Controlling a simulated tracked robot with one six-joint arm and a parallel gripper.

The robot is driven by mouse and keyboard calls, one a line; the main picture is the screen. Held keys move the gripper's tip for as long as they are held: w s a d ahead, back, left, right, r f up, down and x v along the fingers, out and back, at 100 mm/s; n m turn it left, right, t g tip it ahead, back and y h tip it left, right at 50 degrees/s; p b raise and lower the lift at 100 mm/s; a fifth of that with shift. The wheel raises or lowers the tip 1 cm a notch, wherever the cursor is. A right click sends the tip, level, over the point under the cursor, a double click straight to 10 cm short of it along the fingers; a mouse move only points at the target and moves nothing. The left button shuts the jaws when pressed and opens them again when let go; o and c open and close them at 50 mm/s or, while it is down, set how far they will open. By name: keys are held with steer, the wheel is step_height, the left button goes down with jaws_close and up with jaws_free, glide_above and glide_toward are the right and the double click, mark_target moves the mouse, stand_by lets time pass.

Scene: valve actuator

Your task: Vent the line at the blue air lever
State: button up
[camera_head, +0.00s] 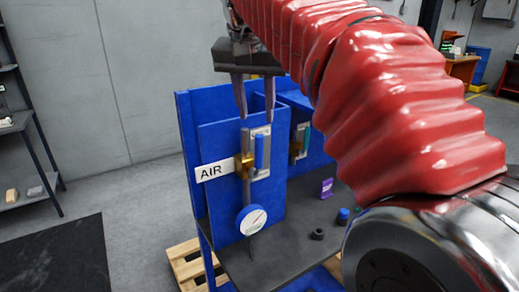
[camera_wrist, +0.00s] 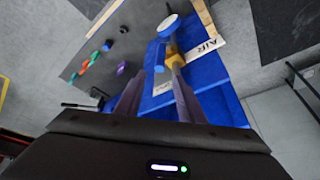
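The blue air lever (camera_head: 262,151) stands upright beside a vertical grey pipe, at a brass valve (camera_head: 245,166) on the blue panel marked AIR. In the wrist view the lever (camera_wrist: 159,69) shows end-on, small, beside the brass valve (camera_wrist: 173,57). The AIR label (camera_head: 214,171) is left of the valve, and a round white-faced gauge (camera_head: 252,220) is below. My gripper (camera_head: 256,119) is open and empty, fingers pointing down, above the lever in the head view. In the wrist view the lever appears between the fingertip directions of my gripper (camera_wrist: 158,78), with no contact visible.
A second valve with a teal handle (camera_head: 304,139) is to the right behind the panel. A purple block (camera_head: 326,187), a blue cap (camera_head: 342,215) and a dark nut (camera_head: 317,234) sit on the dark bench top (camera_head: 287,247). Shelving (camera_head: 37,150) stands at the far left.

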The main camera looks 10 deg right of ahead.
mark_target(257, 158)
steer(key=shift+f, duration=0.1)
steer(key=x, duration=1.3)
steer(key=shift+f, duration=0.3)
steer(key=shift+w, duration=0.15)
jaws_close()
steer(key=shift+d, duration=0.1)
